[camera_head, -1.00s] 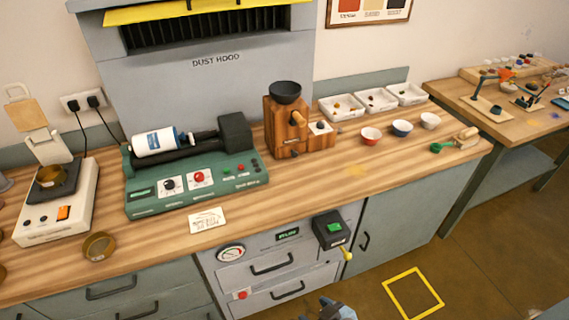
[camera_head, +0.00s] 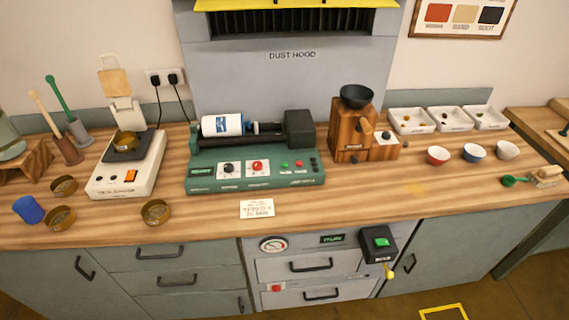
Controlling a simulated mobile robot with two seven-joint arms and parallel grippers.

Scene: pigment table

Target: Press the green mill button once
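A green roller machine (camera_head: 256,178) stands on the wooden counter below the dust hood, with a white jar (camera_head: 222,125) lying on its rollers. Neither gripper is in view.
A wooden grinder (camera_head: 353,130) stands right of the machine, with white trays and small bowls further right. A scale (camera_head: 126,164) and brass dishes are at left. A paper card (camera_head: 257,208) lies before the machine. The front counter strip is mostly clear.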

